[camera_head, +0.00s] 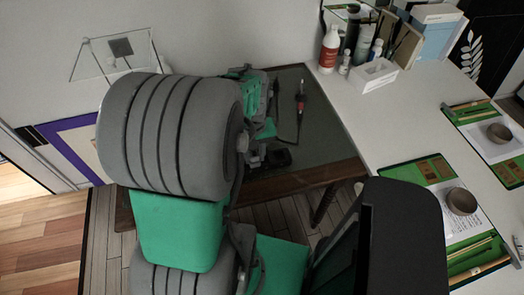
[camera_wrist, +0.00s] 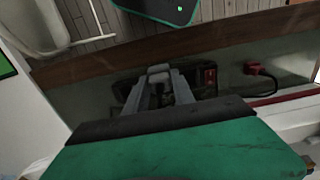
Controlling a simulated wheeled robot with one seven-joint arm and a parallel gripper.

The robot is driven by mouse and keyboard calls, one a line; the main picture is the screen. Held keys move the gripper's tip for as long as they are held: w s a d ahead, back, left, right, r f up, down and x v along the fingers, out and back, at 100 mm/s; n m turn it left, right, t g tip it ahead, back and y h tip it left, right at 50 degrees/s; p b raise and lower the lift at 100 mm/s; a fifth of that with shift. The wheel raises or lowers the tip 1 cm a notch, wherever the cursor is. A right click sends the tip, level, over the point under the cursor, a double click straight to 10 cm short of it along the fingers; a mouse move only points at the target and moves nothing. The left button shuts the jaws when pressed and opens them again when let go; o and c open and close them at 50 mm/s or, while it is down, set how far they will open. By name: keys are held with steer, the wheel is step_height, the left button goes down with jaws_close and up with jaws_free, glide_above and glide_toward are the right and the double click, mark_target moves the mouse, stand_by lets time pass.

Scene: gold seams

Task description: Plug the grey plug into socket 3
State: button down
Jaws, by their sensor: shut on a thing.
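In the wrist view my gripper (camera_wrist: 159,82) is shut on the grey plug (camera_wrist: 158,70), a small grey piece between the fingertips. Behind and below it a dark socket strip (camera_wrist: 194,84) lies on the table, with a red switch (camera_wrist: 209,77) at its right. The fingers and plug cover much of the strip. Socket numbers cannot be read, and I cannot tell whether the plug touches the strip. In the head view my own arm hides the plug, and a dark block (camera_head: 279,158) shows just right of my gripper.
A red plug (camera_wrist: 252,68) with a dark cable lies right of the strip. In the head view a red and black object (camera_head: 300,103) lies farther back on the dark table (camera_head: 330,140). A white counter (camera_head: 395,130) with bottles, boxes and bowls stands at the right.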

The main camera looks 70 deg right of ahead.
steer(key=a, duration=0.1)
steer(key=a+r, duration=0.1)
steer(key=a, duration=0.1)
steer(key=a+r, duration=0.1)
steer(key=a, duration=0.1)
steer(key=shift+w+a+r, duration=0.2)
steer(key=shift+w+r, duration=0.05)
step_height(320, 180, down, 7)
steer(key=s+d+m+p, duration=0.1)
steer(key=s+p, duration=0.1)
steer(key=d+n, duration=0.1)
steer(key=d, duration=1.2)
steer(key=shift+w+r, duration=0.35)
steer(key=shift+r, duration=0.1)
